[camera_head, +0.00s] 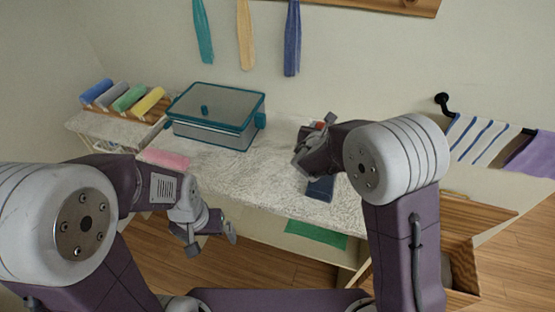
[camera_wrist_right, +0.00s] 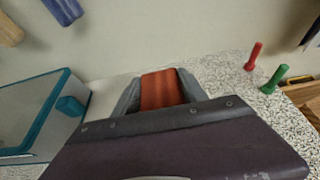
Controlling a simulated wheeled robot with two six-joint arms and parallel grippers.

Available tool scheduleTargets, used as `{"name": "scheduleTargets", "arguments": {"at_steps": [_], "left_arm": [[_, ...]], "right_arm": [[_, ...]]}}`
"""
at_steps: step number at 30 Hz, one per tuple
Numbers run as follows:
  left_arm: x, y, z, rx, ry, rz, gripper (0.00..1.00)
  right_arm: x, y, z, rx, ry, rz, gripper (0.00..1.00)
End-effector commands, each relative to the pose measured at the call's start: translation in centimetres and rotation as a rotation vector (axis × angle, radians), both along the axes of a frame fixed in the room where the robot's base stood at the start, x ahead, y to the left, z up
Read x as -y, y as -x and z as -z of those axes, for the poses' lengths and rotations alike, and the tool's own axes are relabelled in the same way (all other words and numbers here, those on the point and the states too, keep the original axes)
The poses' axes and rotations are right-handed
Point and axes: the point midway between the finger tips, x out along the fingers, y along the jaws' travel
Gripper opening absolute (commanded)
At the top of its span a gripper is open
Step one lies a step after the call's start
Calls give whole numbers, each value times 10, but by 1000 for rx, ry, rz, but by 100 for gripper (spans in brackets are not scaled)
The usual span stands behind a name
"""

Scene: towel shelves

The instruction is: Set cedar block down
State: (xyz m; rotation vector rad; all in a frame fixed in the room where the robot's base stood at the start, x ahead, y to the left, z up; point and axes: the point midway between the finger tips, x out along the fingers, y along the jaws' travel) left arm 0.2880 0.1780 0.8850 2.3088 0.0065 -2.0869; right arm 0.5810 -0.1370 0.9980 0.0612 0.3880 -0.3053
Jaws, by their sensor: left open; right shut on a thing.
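The cedar block (camera_wrist_right: 161,91) is reddish-brown and sits between the two grey fingers of my right gripper (camera_wrist_right: 158,88) in the right wrist view. My right gripper (camera_head: 314,131) is shut on it over the right part of the speckled counter (camera_head: 250,178). In the head view only a small reddish bit of the block (camera_head: 319,126) shows. I cannot tell whether the block touches the counter. My left gripper (camera_head: 211,238) is open and empty, in front of the counter's front edge.
A teal-rimmed lidded box (camera_head: 213,107) stands left of my right gripper. A pink towel (camera_head: 165,159) and a dark blue cloth (camera_head: 320,188) lie on the counter. Rolled towels (camera_head: 131,97) sit at the far left. A red peg (camera_wrist_right: 254,56) and green peg (camera_wrist_right: 274,78) show at right.

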Motion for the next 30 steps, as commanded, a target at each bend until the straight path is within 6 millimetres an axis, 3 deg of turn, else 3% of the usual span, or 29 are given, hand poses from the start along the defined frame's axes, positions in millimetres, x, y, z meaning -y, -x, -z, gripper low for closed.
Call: {"name": "scheduleTargets", "arguments": {"at_steps": [5,15,18,24,30], "left_arm": [[0,0,-2,0,0,0,100],[0,0,-16,0,0,0,100],[0,0,-17,0,0,0,100],[0,0,-17,0,0,0,100],[0,0,-17,0,0,0,100]], "right_arm": [[-4,-3,5,-3,0,3,8],[-82,-44,57,-2,-1,2,8],[-95,-52,67,-1,-1,4,8],[-101,-55,74,-2,-1,5,8],[-101,-55,107,-4,2,5,8]]}}
